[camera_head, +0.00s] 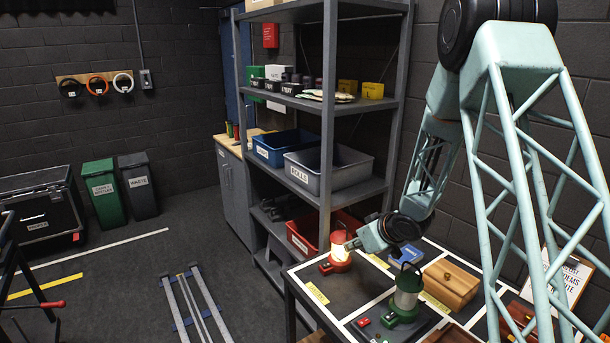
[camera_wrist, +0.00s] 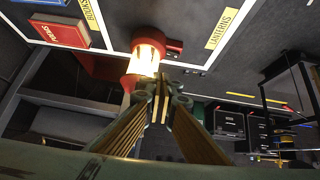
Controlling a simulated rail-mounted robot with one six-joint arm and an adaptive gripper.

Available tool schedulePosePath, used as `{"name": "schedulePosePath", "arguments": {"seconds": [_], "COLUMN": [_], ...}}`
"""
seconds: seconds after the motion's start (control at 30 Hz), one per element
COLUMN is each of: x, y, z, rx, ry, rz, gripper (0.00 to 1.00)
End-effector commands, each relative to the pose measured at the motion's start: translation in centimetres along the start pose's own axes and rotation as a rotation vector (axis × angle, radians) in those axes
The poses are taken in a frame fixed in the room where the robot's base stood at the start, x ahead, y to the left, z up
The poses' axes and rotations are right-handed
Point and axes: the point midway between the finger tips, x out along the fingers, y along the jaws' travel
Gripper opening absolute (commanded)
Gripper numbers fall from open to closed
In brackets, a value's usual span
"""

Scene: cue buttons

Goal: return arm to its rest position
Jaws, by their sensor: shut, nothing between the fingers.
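My gripper (camera_head: 354,243) is low over the left end of the table (camera_head: 302,284), right beside a red lantern (camera_head: 338,259) that glows. In the wrist view my gripper (camera_wrist: 160,98) has its fingers closed together with nothing held. The lit red lantern (camera_wrist: 145,62) stands just beyond the fingertips there; I cannot tell whether they touch it. My arm reaches down from the upper right in the head view. A green lantern (camera_head: 406,297), not visibly glowing, stands to the right of my gripper.
A wooden box (camera_head: 451,285) and a clipboard (camera_head: 570,282) are farther right on the table. A shelf rack (camera_head: 329,110) with a grey bin (camera_head: 328,172) and a blue bin (camera_head: 282,148) stands behind. A red book (camera_wrist: 62,31) shows in the wrist view.

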Motion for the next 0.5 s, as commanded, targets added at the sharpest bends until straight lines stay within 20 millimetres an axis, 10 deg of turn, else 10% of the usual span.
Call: {"name": "schedulePosePath", "arguments": {"seconds": [0.5], "x": [-8.5], "y": [2.1], "z": [-2.9], "rx": [0.015], "ry": [-0.061], "rz": [0.145], "gripper": [0.00]}}
